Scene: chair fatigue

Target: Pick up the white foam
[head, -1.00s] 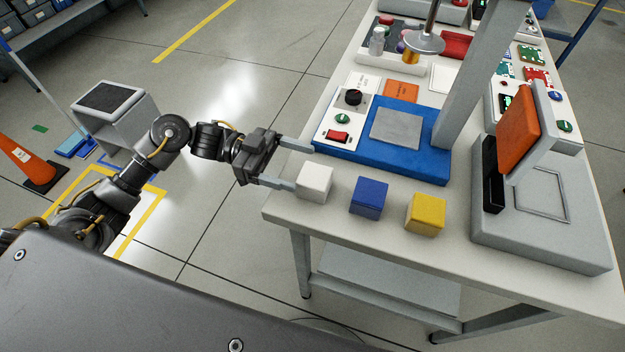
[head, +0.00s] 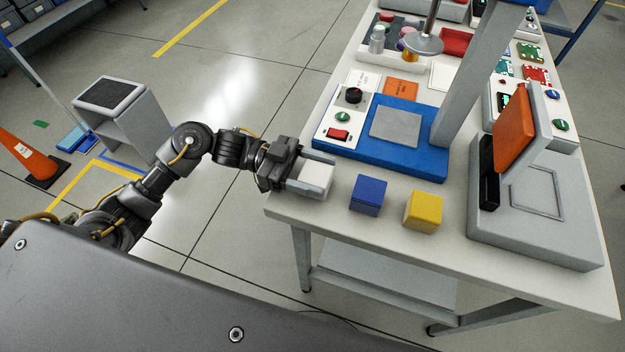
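The white foam (head: 316,175) is a small white block near the left corner of the table. My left gripper (head: 315,174) reaches in from the left, with one finger behind the foam and one in front of it. The front finger hides the lower part of the foam. I cannot tell whether both fingers press on it. The foam appears to rest at table height. My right gripper is not in view.
A blue block (head: 368,195) and a yellow block (head: 424,211) sit to the right of the foam. A blue-based press (head: 420,163) stands behind them, and a grey device with an orange panel (head: 518,130) is at the right. The table's left edge is close to my gripper.

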